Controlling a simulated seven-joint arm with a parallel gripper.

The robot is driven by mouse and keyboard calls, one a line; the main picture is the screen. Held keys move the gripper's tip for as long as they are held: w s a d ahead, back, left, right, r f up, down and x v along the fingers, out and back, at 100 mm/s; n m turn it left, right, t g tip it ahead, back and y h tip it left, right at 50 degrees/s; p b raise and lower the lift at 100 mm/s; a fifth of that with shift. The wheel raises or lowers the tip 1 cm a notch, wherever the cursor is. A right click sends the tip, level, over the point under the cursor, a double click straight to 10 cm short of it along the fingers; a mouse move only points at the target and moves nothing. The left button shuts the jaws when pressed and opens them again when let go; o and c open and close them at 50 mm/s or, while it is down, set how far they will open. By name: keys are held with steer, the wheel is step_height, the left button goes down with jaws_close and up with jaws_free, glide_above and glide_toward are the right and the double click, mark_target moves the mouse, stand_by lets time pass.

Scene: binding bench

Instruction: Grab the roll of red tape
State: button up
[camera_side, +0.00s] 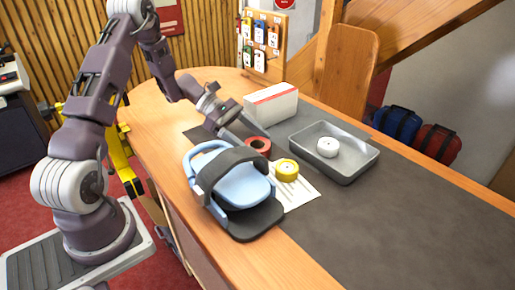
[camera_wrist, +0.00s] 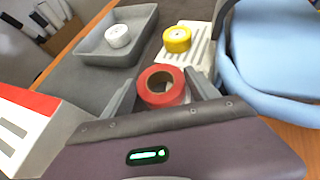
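The roll of red tape (camera_side: 263,151) lies on the dark mat, between a white box and a blue padded object. In the wrist view the red roll (camera_wrist: 161,99) sits between my two fingers, its round hole facing up. My gripper (camera_wrist: 160,77) is open, with one finger on each side of the roll. I cannot tell whether either finger touches it. In the side view my gripper (camera_side: 254,136) reaches down at the roll from the upper left and partly hides it.
A yellow roll (camera_side: 287,168) sits on a white striped sheet (camera_side: 302,191) close by. A grey tray (camera_side: 349,174) holds a white roll (camera_side: 327,147). The white box (camera_side: 272,106) has a red edge. The blue object (camera_side: 243,185) stands close in front. The mat's right side is clear.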

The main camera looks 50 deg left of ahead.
steer(key=shift+r, duration=0.1)
steer(key=c, duration=0.9)
